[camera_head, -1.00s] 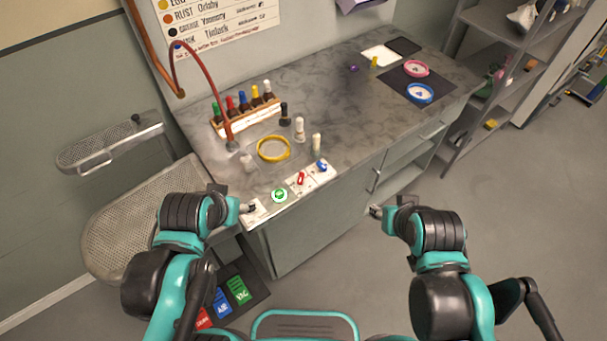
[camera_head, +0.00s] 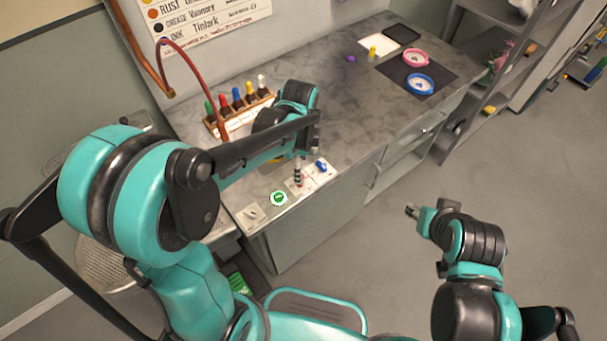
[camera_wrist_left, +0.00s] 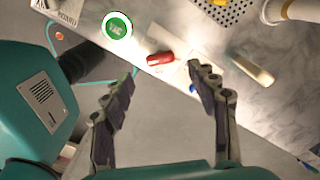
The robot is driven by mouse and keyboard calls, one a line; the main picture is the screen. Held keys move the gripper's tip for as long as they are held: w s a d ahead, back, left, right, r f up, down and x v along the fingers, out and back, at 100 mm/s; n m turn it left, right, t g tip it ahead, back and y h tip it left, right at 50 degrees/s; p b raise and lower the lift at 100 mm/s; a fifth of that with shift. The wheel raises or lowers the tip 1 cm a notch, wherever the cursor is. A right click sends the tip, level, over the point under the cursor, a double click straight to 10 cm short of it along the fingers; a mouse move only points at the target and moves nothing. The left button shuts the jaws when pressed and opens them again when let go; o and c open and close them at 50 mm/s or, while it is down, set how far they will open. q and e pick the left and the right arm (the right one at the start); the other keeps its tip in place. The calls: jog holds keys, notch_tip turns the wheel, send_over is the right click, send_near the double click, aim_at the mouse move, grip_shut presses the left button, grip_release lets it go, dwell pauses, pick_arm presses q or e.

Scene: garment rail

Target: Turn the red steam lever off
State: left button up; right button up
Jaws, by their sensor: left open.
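The red steam lever (camera_wrist_left: 160,59) shows in the left wrist view on a pale plate at the counter's front edge, just beyond the space between my left fingers. My left gripper (camera_wrist_left: 166,80) is open and empty, with its fingers apart on either side. In the head view my left gripper (camera_head: 298,175) points down over the control panel and mostly hides the red lever. My right gripper (camera_head: 411,210) hangs over the floor to the right of the counter, clear of everything; its opening is too small to read.
A green VAC button (camera_wrist_left: 116,27) lies left of the lever. A blue lever (camera_head: 321,164) is close on its right. A bottle rack (camera_head: 235,119) and red hose (camera_head: 195,65) are behind the arm.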

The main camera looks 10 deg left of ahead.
pick_arm(q)
notch_tip(320, 180, down, 6)
jog(key=shift+r+b, duration=0.2)
jog(key=shift+b, duration=0.65)
jog(key=c, duration=1.2)
